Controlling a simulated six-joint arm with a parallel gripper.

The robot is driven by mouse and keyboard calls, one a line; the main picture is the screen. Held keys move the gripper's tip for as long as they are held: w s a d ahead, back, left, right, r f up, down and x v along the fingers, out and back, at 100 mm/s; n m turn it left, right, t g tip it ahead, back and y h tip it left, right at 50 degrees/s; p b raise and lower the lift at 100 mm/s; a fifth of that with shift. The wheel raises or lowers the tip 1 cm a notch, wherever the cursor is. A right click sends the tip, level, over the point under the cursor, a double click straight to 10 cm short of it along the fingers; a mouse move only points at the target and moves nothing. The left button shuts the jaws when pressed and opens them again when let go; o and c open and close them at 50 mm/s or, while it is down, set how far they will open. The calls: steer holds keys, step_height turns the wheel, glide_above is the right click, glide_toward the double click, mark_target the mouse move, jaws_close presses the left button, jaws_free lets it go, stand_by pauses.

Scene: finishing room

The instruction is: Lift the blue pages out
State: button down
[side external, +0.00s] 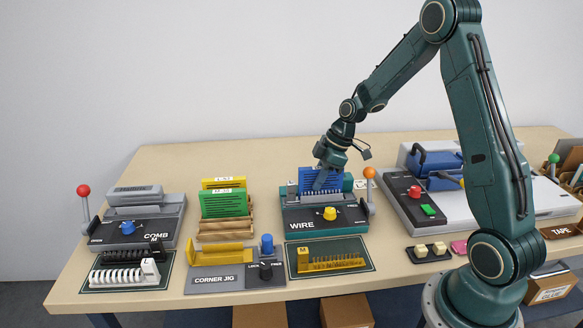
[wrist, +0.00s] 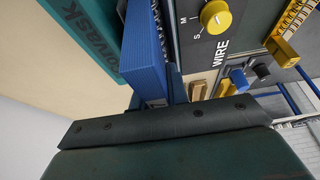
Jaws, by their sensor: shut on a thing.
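The blue pages (side external: 308,177) stand upright in the green machine marked WIRE (side external: 305,222). In the wrist view, the blue pages (wrist: 144,50) rise as a thick block beside the machine's panel (wrist: 205,60). My gripper (side external: 323,179) is at the top right part of the pages and is shut on them. In the wrist view, a dark bar of my gripper crosses below the block, and the fingertips are largely hidden. The pages' lower edge sits behind the machine's front, so I cannot tell whether they touch its bed.
A wooden rack (side external: 226,226) with green pages (side external: 224,203) and yellow pages stands left of the machine. An orange-knobbed lever (side external: 370,173) rises at its right. The COMB machine (side external: 135,220) is far left. The corner jig (side external: 235,270) and a mat (side external: 328,257) lie in front.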

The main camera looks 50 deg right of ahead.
step_height(320, 180, up, 20)
steer(key=shift+r, duration=0.15)
stand_by(0.5)
stand_by(0.5)
